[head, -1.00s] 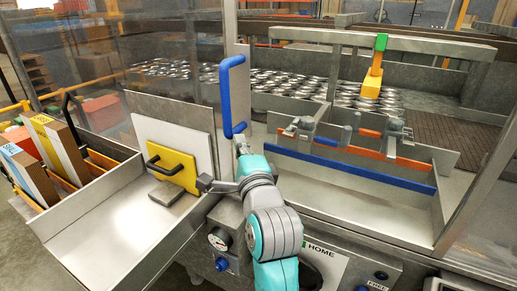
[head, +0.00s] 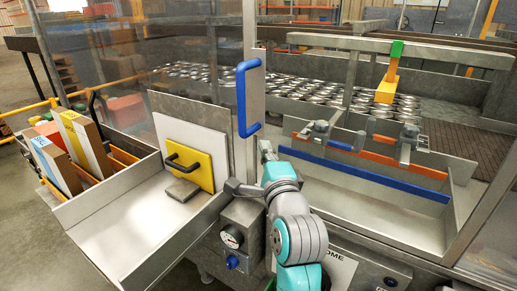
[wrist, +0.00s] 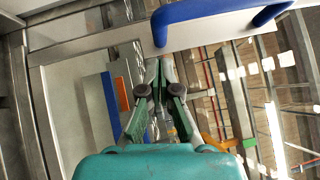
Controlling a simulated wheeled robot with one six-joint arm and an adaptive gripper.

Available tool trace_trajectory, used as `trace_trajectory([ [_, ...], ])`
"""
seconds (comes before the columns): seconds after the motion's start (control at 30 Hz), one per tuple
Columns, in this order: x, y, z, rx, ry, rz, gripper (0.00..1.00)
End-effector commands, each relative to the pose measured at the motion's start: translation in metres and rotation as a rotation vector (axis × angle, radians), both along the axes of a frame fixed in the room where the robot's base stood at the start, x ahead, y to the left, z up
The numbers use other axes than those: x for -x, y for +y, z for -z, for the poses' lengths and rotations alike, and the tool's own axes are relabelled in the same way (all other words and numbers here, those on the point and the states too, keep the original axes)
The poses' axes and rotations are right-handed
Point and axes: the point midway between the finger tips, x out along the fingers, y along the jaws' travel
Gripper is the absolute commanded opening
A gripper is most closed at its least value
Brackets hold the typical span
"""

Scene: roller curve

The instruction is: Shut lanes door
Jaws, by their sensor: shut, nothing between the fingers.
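The lanes door is a clear panel (head: 205,60) with a pale metal edge post (head: 253,30) and a blue D-shaped handle (head: 241,105). It stands at the left, and the lanes opening to its right is uncovered. In the wrist view, the handle (wrist: 215,20) and pale post (wrist: 210,32) cross the top. My gripper (head: 266,150) is shut and empty, just below and right of the handle in the head view. In the wrist view, my fingertips (wrist: 160,65) are close below the post; whether they touch it I cannot tell.
A metal tray (head: 130,220) with a yellow plate (head: 190,165) and boxes (head: 85,145) juts out at left.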

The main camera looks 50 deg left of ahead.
Motion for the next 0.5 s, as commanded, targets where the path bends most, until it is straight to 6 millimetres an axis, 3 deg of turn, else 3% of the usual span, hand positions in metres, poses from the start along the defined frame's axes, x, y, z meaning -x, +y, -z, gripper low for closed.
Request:
trace_trajectory([
  [0.3, 0.025, -0.054, 0.009, 0.000, -0.001, 0.004, 0.00],
  [0.5, 0.038, -0.080, 0.013, 0.000, -0.001, 0.005, 0.00],
])
